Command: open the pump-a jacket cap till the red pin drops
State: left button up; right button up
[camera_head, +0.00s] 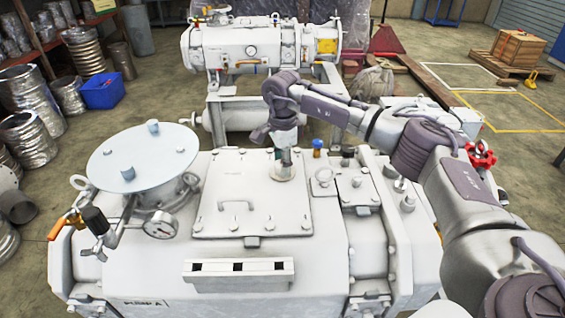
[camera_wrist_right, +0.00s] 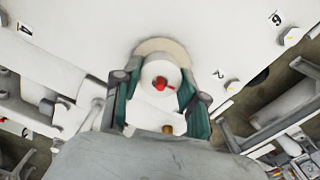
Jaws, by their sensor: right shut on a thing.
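Pump A (camera_head: 330,235), the large white housing marked "PUMP A" at its lower left, fills the foreground of the head view. The red pin (camera_wrist_right: 160,84) shows at the middle of the cap. A pale round collar (camera_wrist_right: 163,46) surrounds the cap's base. My left gripper is out of view.
A blue-topped fitting (camera_head: 318,148) stands close right of my right gripper. A round blue-grey lid (camera_head: 142,160) and a pressure gauge (camera_head: 161,225) are at the left. A second machine (camera_head: 250,48) stands behind; a red handwheel (camera_head: 481,155) is at the right.

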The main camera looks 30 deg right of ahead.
jog(key=shift+s+f, duration=0.1)
jog(key=shift+f, duration=0.05)
jog(key=o, duration=1.2)
jog(key=shift+c, duration=0.2)
notch_tip(320, 180, up, 12)
